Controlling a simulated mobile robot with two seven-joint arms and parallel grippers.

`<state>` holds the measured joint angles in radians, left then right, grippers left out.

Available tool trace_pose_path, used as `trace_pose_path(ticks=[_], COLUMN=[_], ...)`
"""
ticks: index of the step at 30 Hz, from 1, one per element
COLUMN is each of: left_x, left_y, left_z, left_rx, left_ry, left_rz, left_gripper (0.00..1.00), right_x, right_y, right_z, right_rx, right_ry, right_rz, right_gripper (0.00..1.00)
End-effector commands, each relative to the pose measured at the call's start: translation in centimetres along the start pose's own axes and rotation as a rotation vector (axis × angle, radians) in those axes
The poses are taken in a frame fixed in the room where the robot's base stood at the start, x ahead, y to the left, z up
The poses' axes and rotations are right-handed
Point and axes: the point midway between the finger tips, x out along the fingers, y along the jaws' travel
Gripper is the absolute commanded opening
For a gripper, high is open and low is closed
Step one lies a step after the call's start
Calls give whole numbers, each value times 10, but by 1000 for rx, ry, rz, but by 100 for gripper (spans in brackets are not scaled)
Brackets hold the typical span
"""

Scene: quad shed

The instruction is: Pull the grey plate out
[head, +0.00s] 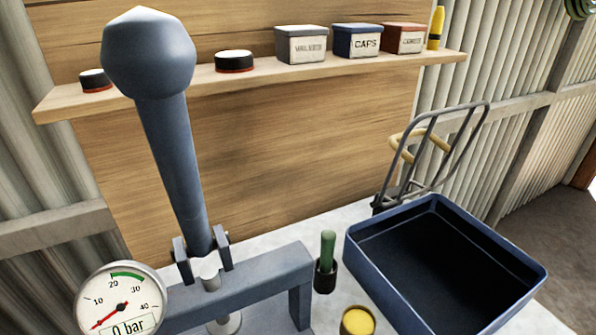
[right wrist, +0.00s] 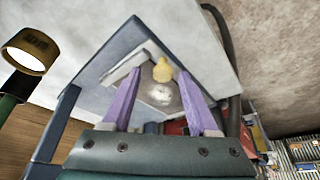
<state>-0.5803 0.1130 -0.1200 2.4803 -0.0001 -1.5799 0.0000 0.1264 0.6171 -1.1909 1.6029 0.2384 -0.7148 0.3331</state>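No grey plate can be picked out for certain. In the head view a blue-grey press (head: 255,282) stands on the pale bench, with a thick lever (head: 172,150) rising from it and a dial gauge (head: 120,302) reading 0 bar. In the right wrist view my right gripper (right wrist: 161,75) is open, its two purple fingers apart. Beyond and between them show a mottled grey surface (right wrist: 160,95), a yellow rounded piece (right wrist: 162,70) and a pale strip (right wrist: 125,68) within a blue-grey frame (right wrist: 105,55). I cannot tell whether the fingers touch anything. My left gripper is not in view.
An empty dark blue tray (head: 490,232) stands right of the press. A shelf (head: 260,76) holds labelled boxes. A hand truck (head: 432,150) stands behind the tray.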

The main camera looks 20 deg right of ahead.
Motion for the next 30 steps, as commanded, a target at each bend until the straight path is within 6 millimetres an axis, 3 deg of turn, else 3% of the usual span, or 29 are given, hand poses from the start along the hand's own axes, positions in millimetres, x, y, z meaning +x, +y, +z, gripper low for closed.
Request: trace_pose_path(ticks=[10, 22, 30], left_x=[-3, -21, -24], left_y=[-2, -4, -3], left_z=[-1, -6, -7], left_rx=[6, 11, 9], left_ry=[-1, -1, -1], left_rz=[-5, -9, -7], left_gripper=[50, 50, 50], right_x=[-7, -78, -99], right_y=[0, 0, 0], right_z=[0, 0, 0], right_rx=[0, -1, 0], right_ry=[-2, -1, -1], right_rz=[-1, -1, 0], right_gripper=[62, 62, 62])
